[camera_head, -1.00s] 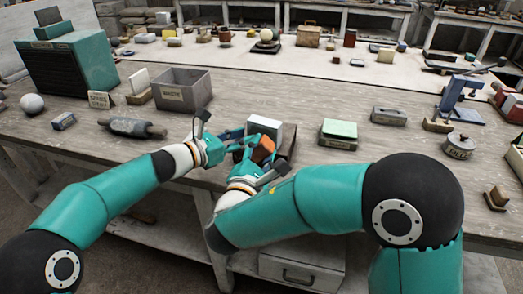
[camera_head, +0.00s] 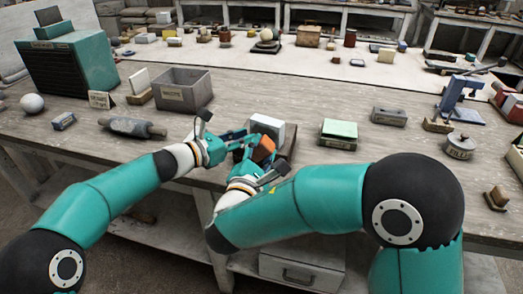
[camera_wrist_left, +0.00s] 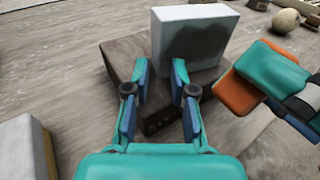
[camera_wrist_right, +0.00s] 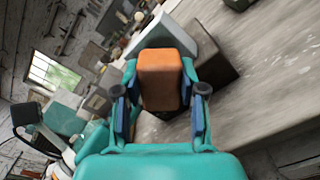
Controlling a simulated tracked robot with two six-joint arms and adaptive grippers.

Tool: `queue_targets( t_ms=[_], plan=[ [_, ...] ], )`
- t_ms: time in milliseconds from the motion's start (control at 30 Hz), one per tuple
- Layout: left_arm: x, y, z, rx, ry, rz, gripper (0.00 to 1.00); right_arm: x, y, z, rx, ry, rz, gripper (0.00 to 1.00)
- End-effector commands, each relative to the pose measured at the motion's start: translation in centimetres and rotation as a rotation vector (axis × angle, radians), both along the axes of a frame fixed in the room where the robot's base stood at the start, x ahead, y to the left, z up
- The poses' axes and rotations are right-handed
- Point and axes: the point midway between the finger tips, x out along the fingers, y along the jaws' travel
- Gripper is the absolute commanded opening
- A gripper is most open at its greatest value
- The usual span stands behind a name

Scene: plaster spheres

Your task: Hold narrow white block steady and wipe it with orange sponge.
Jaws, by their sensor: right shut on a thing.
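The narrow white block (camera_head: 268,124) stands upright on a dark wooden base (camera_wrist_left: 122,58), near the table's front edge. In the left wrist view the white block (camera_wrist_left: 197,38) is just ahead of my left gripper (camera_wrist_left: 162,72). My left gripper's fingers are apart with nothing between them. My right gripper (camera_wrist_right: 160,92) is shut on the orange sponge (camera_wrist_right: 160,78), which also shows in the head view (camera_head: 263,149). The sponge is close to the white block (camera_wrist_right: 165,32); I cannot tell whether they touch. My grippers partly hide the block and its base in the head view.
A grey bin (camera_head: 183,88) stands behind and left of the block. A rolling-pin-like tool (camera_head: 132,127) lies left. A green-topped block (camera_head: 339,132) sits to the right, with a grey block (camera_head: 388,116) beyond. Bare tabletop lies between them.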

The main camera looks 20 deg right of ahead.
Motion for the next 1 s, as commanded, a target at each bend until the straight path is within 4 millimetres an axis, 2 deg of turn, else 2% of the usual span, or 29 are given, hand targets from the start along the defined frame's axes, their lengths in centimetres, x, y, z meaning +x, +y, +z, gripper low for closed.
queue_targets(
  t_ms=[267,433,567,800,1000],
  plan=[
    [0.0,0.1,0.0,0.000,0.000,0.001,0.27,0.0,0.0,0.0,0.000,0.000,0.000,0.27],
    [-0.3,1.1,0.2,0.000,0.000,0.001,0.27,0.0,0.0,0.0,0.000,0.000,0.000,0.27],
    [-1.1,2.9,0.5,0.000,0.000,0.003,0.27,0.0,0.0,0.0,0.000,0.000,0.000,0.27],
    [-2.9,7.4,1.2,-0.001,0.001,0.003,0.27,0.0,0.0,0.0,0.000,0.000,0.000,0.27],
    [-4.1,10.1,1.5,0.000,0.001,0.002,0.27,0.0,0.0,0.0,0.000,0.000,0.000,0.27]
  ],
)
